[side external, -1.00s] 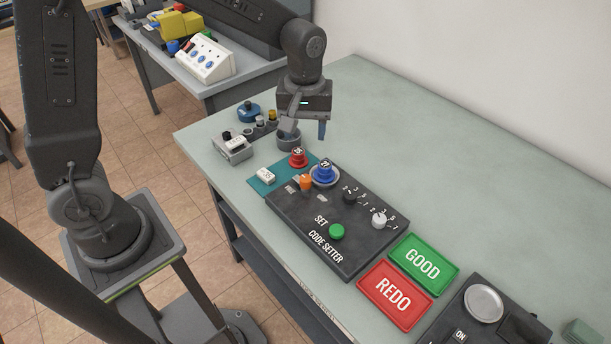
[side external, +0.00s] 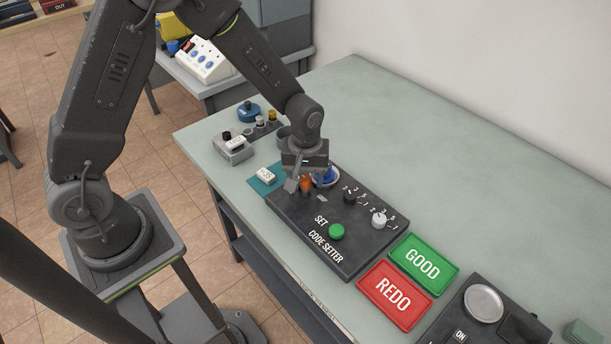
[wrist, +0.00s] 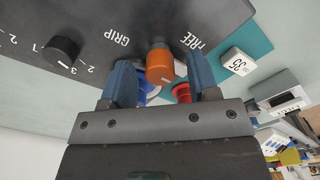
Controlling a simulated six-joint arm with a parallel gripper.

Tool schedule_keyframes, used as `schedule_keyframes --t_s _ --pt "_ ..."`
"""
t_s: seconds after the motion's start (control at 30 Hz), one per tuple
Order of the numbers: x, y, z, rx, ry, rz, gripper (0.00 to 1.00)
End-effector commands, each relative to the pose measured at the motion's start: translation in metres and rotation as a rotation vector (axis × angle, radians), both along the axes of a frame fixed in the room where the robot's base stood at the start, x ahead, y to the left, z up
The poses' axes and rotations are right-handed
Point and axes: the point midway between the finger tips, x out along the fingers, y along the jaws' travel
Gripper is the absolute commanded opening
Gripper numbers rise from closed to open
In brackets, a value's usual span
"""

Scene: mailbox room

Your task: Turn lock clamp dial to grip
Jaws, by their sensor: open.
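The orange clamp dial (side external: 306,184) stands on the dark code setter box (side external: 300,218), near its back left end. In the wrist view the orange dial (wrist: 160,66) lies between the printed words GRIP and FREE; which word it points to I cannot tell. My gripper (side external: 307,182) is low over the box and open. In the wrist view my gripper's (wrist: 161,82) two blue-grey fingers are spread on either side of the dial, with a gap visible. A blue lock (wrist: 147,90) and a red lock (wrist: 183,92) show partly behind the gripper.
A white 35 tag (side external: 265,175) lies on the teal mat (side external: 255,185). Black (side external: 350,197) and white (side external: 379,218) knobs and a green SET button (side external: 337,231) stand on the box. Green GOOD (side external: 423,262) and red REDO (side external: 394,294) trays lie in front.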

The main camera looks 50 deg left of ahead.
Motion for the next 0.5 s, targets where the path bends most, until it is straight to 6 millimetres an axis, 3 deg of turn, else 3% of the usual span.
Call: schedule_keyframes --t_s 0.27,0.5 --pt "-0.0001 0.0 -0.0014 0.0 0.0 0.0 0.55" --pt "-0.0001 0.0 -0.0012 0.0 0.0 0.0 0.32"
